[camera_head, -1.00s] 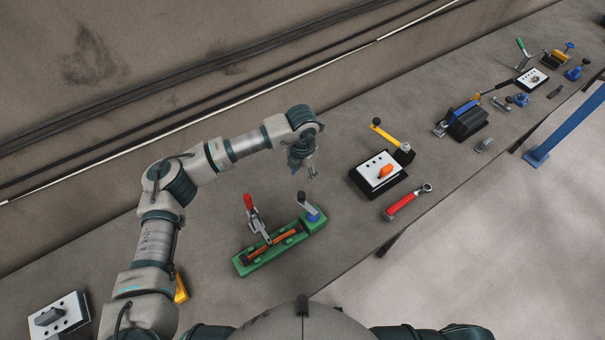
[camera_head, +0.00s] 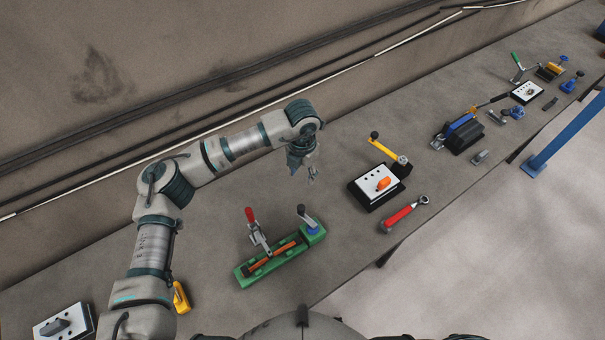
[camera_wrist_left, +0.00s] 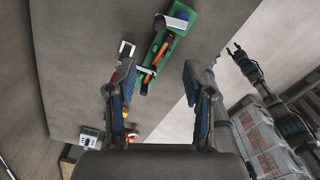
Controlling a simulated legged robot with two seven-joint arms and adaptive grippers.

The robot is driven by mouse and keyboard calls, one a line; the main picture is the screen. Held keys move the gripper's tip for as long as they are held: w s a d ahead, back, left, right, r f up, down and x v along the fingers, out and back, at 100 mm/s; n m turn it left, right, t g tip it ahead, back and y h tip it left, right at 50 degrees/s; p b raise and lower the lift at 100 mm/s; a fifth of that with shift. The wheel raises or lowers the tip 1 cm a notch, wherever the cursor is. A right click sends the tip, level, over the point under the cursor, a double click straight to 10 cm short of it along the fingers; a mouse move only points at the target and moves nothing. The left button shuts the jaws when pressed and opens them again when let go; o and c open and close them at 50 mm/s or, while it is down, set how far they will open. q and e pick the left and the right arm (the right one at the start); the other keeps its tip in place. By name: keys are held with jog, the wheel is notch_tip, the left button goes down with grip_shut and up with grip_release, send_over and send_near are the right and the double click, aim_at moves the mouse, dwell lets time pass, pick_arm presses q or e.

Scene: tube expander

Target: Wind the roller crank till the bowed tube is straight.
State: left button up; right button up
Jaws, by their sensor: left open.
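The green tube expander (camera_head: 285,262) lies on the bench in front of me. An orange-brown tube (camera_head: 272,257) lies along its bed; I cannot tell how bowed it is. A crank with a dark knob (camera_head: 303,215) stands on a blue base at its right end. A clamp with a red handle (camera_head: 250,217) stands at its left part. My left gripper (camera_head: 305,172) is open and empty above the bench, beyond the crank and apart from it. In the left wrist view the green expander (camera_wrist_left: 165,48) shows beyond the parted fingers (camera_wrist_left: 160,85).
A white-topped box with an orange knob and yellow lever (camera_head: 377,186) and a red-handled ratchet (camera_head: 404,213) stand to the right. Several other tools sit farther along the bench. A yellow object (camera_head: 181,297) and a white switch box (camera_head: 64,318) are at left. The bench between has free room.

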pick_arm(q)
jog(key=shift+r, duration=0.1)
jog(key=shift+b, duration=0.3)
jog(key=shift+r, duration=0.1)
notch_tip(320, 180, up, 12)
dwell(0.6)
jog(key=shift+f, duration=0.2)
